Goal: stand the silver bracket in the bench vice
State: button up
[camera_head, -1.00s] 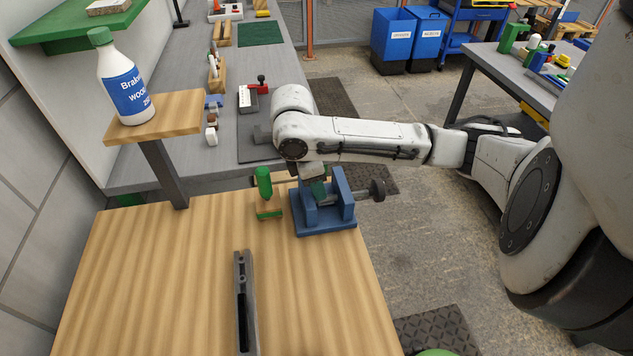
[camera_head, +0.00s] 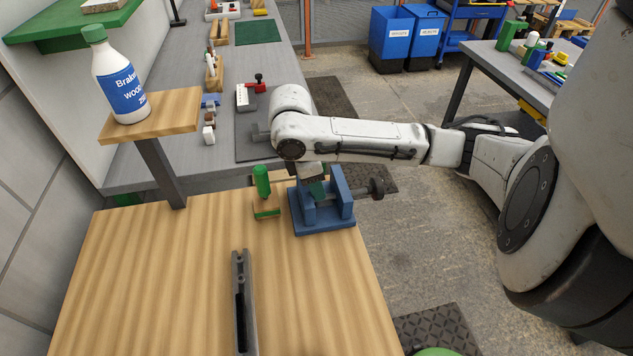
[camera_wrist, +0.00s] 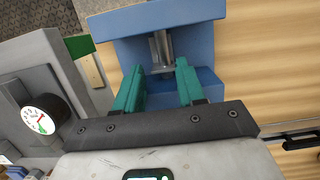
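The blue bench vice (camera_head: 322,218) stands at the far right corner of the wooden table, and its blue body (camera_wrist: 185,22) fills the top middle of the wrist view. My gripper (camera_wrist: 160,68) points down into the vice, its teal fingers apart. A silver metal piece (camera_wrist: 162,48) shows between the vice's blue parts, just beyond the fingertips. I cannot tell whether this is the silver bracket or the vice's own screw. The fingers do not visibly clamp it. In the head view my gripper (camera_head: 316,188) is partly hidden by the wrist and the vice jaws.
A green-handled wooden block (camera_head: 264,198) stands close left of the vice. A dark grey slotted bar (camera_head: 243,300) lies at the front of the table. A white bottle (camera_head: 121,80) stands on a raised wooden shelf (camera_head: 160,115). The table's left half is clear.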

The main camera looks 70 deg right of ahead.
jog(key=shift+w+a+f, duration=0.2)
jog(key=shift+a+f, duration=0.05)
jog(key=shift+a, duration=0.4)
jog(key=d+v, duration=0.1)
jog(key=v, duration=1)
jog(key=shift+s+p, duration=0.2)
jog(key=shift+p, duration=0.2)
jog(key=shift+d+r, duration=0.1)
jog(key=shift+d, duration=0.05)
